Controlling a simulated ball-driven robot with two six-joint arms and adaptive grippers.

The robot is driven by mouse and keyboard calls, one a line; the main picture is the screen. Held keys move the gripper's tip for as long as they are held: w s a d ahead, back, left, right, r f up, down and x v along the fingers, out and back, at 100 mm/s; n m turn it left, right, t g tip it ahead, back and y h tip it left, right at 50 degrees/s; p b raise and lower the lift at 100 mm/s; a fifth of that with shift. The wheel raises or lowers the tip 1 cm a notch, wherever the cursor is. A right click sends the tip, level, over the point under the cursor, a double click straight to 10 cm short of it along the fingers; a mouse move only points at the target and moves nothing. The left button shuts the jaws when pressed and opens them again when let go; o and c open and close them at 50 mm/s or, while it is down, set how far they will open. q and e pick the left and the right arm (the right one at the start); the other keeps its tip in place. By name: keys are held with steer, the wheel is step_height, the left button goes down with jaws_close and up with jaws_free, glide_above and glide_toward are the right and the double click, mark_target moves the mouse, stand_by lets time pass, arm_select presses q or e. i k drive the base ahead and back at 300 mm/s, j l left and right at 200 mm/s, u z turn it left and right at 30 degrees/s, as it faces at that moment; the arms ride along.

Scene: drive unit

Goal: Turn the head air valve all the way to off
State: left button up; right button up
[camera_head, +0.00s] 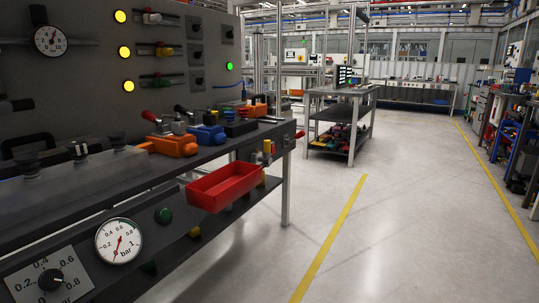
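I cannot tell for sure which control is the head air valve; no label naming it is readable. A black rotary knob (51,281) sits on a white scale plate marked 0.2 to 0.8 at the lower left. Its exact setting is hard to read. Right of it is a round white bar gauge (119,241) with a red needle. A second round gauge (50,40) is on the upright dark panel at the upper left. Neither of my grippers shows in the head view.
A dark bench (75,200) runs along the left, bearing orange and blue clamp-like parts. A red tray (223,186) juts from its front edge. The floor (400,220) to the right is clear, with yellow lines.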

mark_target(267, 160)
steer(key=i+l, duration=0.4)
steer(key=i+l+z, duration=0.15)
steer(key=i+l, duration=0.2)
steer(key=i, duration=0.25)
